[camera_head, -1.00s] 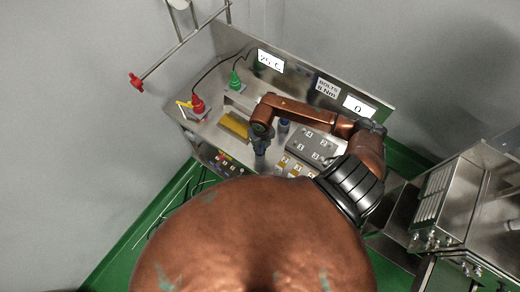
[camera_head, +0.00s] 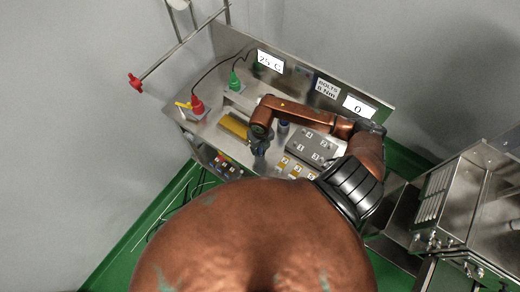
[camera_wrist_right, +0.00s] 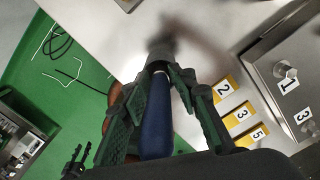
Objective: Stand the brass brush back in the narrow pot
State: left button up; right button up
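My right gripper (camera_head: 259,156) reaches down over the front left part of the steel bench. In the right wrist view, its dark green fingers (camera_wrist_right: 164,76) close around the dark blue handle (camera_wrist_right: 157,120) of the brush. The handle points back toward my palm. A pale metal collar shows just past the fingertips, and beyond it a dark round shape (camera_wrist_right: 162,47) stands over the steel top. I cannot tell whether that is the narrow pot or the brush head. My left gripper is not in view.
A yellow block (camera_head: 234,125) lies left of the gripper. A small blue cylinder (camera_head: 283,127) stands just behind it. A grey numbered plate (camera_head: 313,146) and yellow numbered tiles (camera_wrist_right: 240,113) lie to the right.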

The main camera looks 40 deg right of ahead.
jog(key=shift+o, duration=0.2)
jog(key=shift+r, duration=0.25)
jog(key=r, duration=0.6)
jog(key=r+b, duration=0.1)
jog(key=r, duration=0.5)
jog(key=shift+s+r, duration=0.2)
jog(key=shift+r, duration=0.15)
jog(key=shift+s, duration=0.1)
